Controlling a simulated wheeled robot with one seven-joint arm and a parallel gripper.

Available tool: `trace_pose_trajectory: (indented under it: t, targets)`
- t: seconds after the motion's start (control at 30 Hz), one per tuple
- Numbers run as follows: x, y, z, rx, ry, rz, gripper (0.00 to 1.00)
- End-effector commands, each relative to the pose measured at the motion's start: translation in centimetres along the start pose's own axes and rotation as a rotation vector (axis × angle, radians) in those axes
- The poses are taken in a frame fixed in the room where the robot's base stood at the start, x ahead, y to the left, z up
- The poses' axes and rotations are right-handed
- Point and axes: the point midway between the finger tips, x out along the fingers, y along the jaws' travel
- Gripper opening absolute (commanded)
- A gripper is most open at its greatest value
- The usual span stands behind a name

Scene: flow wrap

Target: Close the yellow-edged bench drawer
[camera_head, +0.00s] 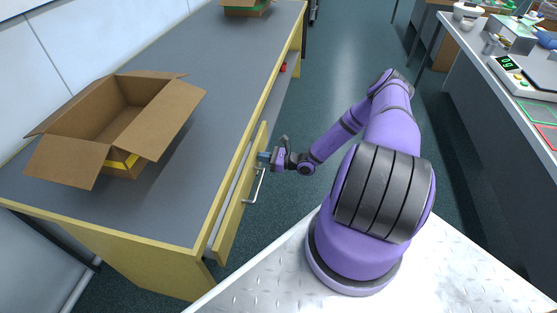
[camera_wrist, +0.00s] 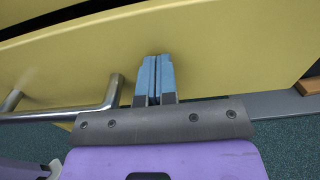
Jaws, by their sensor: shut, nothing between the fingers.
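The yellow-edged bench (camera_head: 205,252) runs along the left in the head view. Its drawer has a yellow front (camera_head: 236,208) with a metal bar handle (camera_head: 257,186); the front stands a little out from the bench, so the drawer is partly open. My gripper (camera_head: 263,157) is at the drawer front, near the far end of the handle. In the wrist view my gripper (camera_wrist: 154,80) is shut and empty, its blue fingertips side by side against or very close to the yellow drawer front (camera_wrist: 225,50). The handle (camera_wrist: 70,112) lies to the left of the fingers.
An open cardboard box (camera_head: 115,120) stands on the grey bench top, and another box (camera_head: 246,8) is at its far end. A small red object (camera_head: 283,68) sits on a shelf beyond the drawer. A second bench (camera_head: 480,50) with equipment stands right, across a clear floor aisle.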

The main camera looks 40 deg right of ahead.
Motion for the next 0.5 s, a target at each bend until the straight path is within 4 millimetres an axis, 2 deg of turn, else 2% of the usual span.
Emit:
trace_pose_trajectory:
  t: [0.03, 0.2, 0.5]
  targets:
    - [1.0, 0.1, 0.0, -0.001, -0.001, 0.002, 0.00]
    - [3.5, 0.0, 0.0, -0.001, 0.000, 0.002, 0.00]
    - [5.3, 0.0, 0.0, -0.001, -0.001, 0.000, 0.00]
